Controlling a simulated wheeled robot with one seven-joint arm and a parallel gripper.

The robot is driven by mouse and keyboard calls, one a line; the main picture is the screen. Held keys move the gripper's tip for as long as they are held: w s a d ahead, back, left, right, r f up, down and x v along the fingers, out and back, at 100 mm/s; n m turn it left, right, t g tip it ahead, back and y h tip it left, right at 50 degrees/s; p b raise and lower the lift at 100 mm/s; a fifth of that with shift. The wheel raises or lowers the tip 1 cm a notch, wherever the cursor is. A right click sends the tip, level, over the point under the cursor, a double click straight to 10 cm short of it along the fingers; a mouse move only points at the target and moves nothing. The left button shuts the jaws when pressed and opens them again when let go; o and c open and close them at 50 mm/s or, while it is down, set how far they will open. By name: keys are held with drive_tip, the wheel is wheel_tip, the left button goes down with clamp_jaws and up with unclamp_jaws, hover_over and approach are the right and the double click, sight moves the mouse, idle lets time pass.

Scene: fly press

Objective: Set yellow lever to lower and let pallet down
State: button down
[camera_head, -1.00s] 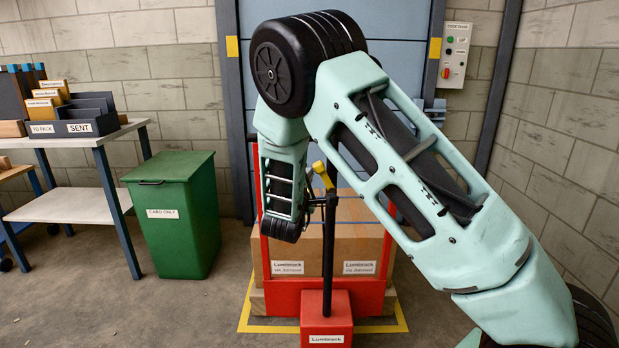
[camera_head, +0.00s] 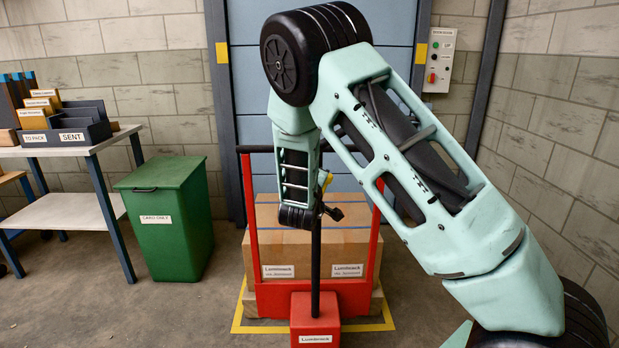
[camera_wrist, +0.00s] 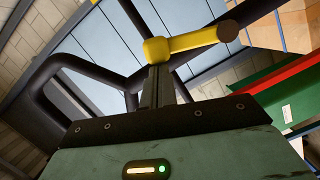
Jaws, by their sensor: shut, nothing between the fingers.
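The yellow lever (camera_head: 326,182) sits at the top of the pallet truck's black post (camera_head: 315,255). In the wrist view the lever (camera_wrist: 195,42) is a rounded yellow hub with a rod slanting up to the right. My gripper (camera_head: 332,212) is beside the post top, just below the lever. In the wrist view its shut, empty fingers (camera_wrist: 158,88) point up at the yellow hub; I cannot tell whether they touch. The wooden pallet (camera_head: 376,303) carries a large carton (camera_head: 315,240) behind the truck's red frame (camera_head: 376,245). How far the pallet is off the floor is unclear.
A black handlebar (camera_wrist: 60,68) frames the lever closely. A green bin (camera_head: 165,220) and a table with sorting trays (camera_head: 85,130) stand left. A control box (camera_head: 440,60) hangs on the back wall. Floor between bin and truck is clear.

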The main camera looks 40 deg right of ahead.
drive_tip(key=shift+s+d, duration=0.45)
drive_tip(key=shift+d, duration=0.2)
drive_tip(key=shift+p, duration=0.35)
